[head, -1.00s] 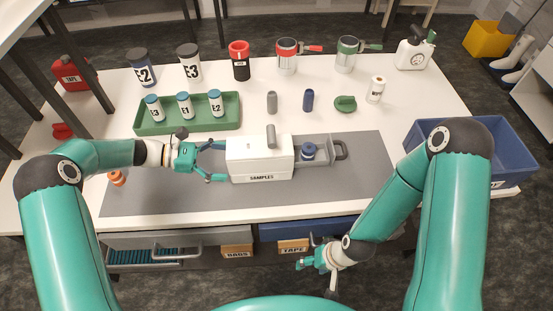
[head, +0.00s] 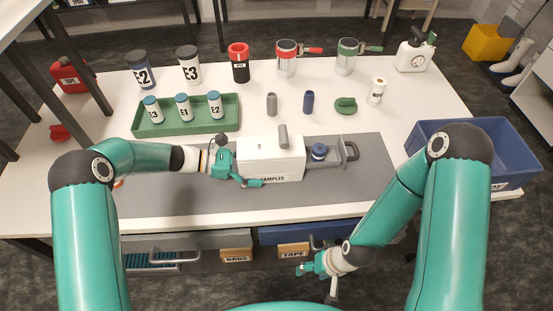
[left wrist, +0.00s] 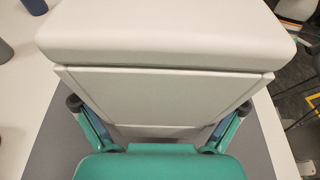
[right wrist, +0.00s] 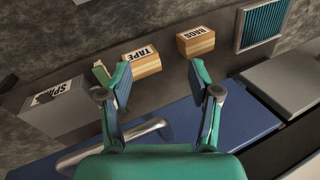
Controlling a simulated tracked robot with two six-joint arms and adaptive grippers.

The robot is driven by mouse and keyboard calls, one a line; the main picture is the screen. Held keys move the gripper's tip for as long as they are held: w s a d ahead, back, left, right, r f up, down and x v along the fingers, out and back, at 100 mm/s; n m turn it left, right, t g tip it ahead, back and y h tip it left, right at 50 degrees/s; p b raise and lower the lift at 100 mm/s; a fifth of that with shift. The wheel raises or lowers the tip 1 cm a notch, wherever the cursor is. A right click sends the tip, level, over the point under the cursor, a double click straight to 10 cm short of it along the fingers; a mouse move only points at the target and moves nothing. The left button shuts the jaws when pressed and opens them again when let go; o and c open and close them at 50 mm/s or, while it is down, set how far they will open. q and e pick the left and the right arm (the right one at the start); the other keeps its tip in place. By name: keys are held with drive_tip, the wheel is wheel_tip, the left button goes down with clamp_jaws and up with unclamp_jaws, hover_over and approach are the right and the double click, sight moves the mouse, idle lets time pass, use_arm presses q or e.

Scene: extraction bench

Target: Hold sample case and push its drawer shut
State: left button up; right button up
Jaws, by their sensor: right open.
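The white sample case (head: 271,161) stands on the grey mat, its SAMPLES label facing front. Its grey drawer (head: 342,164) sticks out on the right, handle outward. A blue-capped jar (head: 319,151) sits in the drawer. My left gripper (head: 240,170) is at the case's left end, one finger along the front face and partly over the label. In the left wrist view the fingers flank the case (left wrist: 165,95); their tips are hidden, so I cannot tell whether they press on it. My right gripper (head: 303,269) is open and empty, low before the bench front, far from the case.
A green tray (head: 187,127) with several small jars stands behind left. A grey and a blue cylinder and a green item (head: 346,105) stand behind the case. A blue bin (head: 480,130) is at right. The mat (head: 375,185) is clear right of the case.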

use_arm(q)
drive_tip(key=c, duration=0.9)
drive_tip(key=shift+o, duration=0.2)
idle(0.4)
use_arm(e)
drive_tip(key=c, duration=0.5)
